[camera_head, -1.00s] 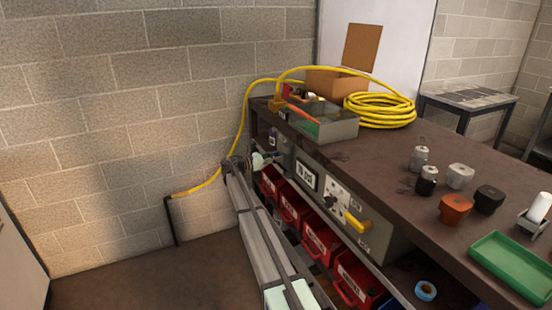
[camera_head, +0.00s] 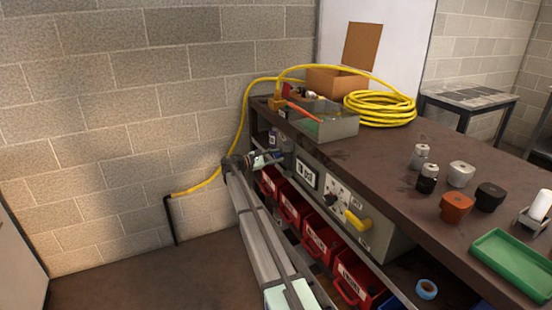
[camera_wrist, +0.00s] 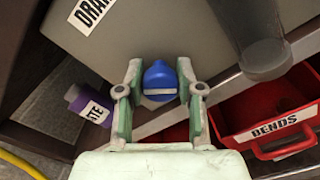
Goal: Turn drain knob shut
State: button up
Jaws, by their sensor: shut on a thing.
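In the wrist view, a blue knob (camera_wrist: 159,82) with a pale band sits at the lower edge of a grey box (camera_wrist: 160,35). A white label starting "DRA" (camera_wrist: 90,10) is on the box at the upper left. My gripper (camera_wrist: 160,92) has its two pale green fingers on either side of the blue knob, shut on it. In the head view, my gripper (camera_head: 262,160) is at the far left end of the grey box (camera_head: 385,238) under the bench top. The blue knob cannot be made out there.
A purple bottle (camera_wrist: 90,103) stands left of my gripper. A red bin labelled "BENDS" (camera_wrist: 270,122) is at right, below a dark grey cylinder (camera_wrist: 265,58). In the head view, a yellow handle (camera_head: 358,220) sticks out from the box, and red bins (camera_head: 322,240) line the shelf below.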

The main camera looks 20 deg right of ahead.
jog(key=m+b, duration=0.1)
jog(key=m, duration=0.1)
jog(key=m+b, duration=0.1)
jog(key=m, duration=0.2)
jog(key=shift+f+m, duration=0.2)
jog(key=shift+m, duration=0.1)
jog(key=shift+m+b, duration=1.45)
jog(key=shift+m, duration=0.75)
jog(key=shift+r, duration=0.1)
jog(key=o, duration=1.2)
jog(key=shift+d, duration=0.1)
jog(key=shift+c, duration=0.2)
jog(key=a, duration=1.2)
jog(key=shift+s, duration=0.3)
